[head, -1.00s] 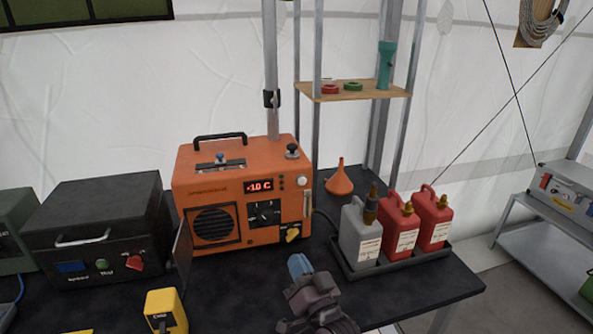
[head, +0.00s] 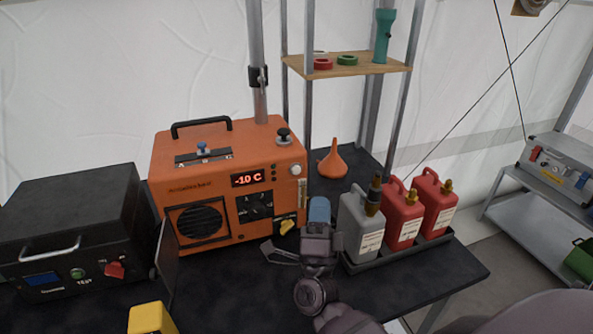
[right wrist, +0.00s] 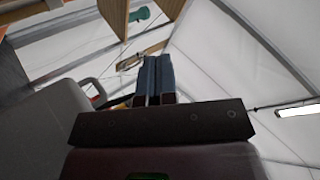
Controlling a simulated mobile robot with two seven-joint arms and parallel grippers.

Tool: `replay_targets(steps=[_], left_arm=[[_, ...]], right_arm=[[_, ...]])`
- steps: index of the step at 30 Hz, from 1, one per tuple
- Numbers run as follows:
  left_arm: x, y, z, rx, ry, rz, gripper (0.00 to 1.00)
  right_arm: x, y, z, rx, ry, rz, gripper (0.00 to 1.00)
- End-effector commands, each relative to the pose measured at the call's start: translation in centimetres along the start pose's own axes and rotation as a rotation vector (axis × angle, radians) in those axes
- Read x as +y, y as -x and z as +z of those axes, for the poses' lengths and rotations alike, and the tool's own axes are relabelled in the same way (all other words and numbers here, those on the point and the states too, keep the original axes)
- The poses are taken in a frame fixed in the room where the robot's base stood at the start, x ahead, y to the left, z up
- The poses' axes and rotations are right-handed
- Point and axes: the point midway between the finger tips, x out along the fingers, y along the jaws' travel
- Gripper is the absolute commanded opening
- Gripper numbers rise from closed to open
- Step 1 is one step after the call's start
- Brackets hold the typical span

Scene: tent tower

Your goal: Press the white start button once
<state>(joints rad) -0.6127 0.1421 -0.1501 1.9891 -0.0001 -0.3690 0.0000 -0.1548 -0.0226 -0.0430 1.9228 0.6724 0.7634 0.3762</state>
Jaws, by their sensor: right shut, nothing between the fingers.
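The white start button (head: 296,169) is a small round knob on the upper right of the front of the orange machine (head: 224,160). The machine's red display (head: 247,180) reads -10 C. My right gripper (head: 319,208) is in front of the machine's right edge, lower than the button and a little to its right, apart from it. Its blue fingers are shut and empty; they also show in the right wrist view (right wrist: 154,80), pointing up at the tent roof. The button is not seen in the right wrist view. My left gripper is not in view.
A grey jug (head: 361,222) and two red jugs (head: 401,215) stand in a black tray (head: 372,262) close to the right of my gripper. An orange funnel (head: 332,162) is behind. A black box (head: 75,235) and yellow object (head: 150,318) are left.

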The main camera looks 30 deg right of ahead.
Motion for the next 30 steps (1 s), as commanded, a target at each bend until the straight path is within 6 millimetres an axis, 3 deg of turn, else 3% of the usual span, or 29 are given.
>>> replay_targets(steps=[8,30], left_arm=[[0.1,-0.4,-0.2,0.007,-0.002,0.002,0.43],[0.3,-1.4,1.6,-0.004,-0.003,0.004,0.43]], right_arm=[[0.5,-0.6,0.5,-0.002,0.001,-0.001,0.0],[4.3,-5.8,4.3,-0.002,0.002,-0.001,0.0]])
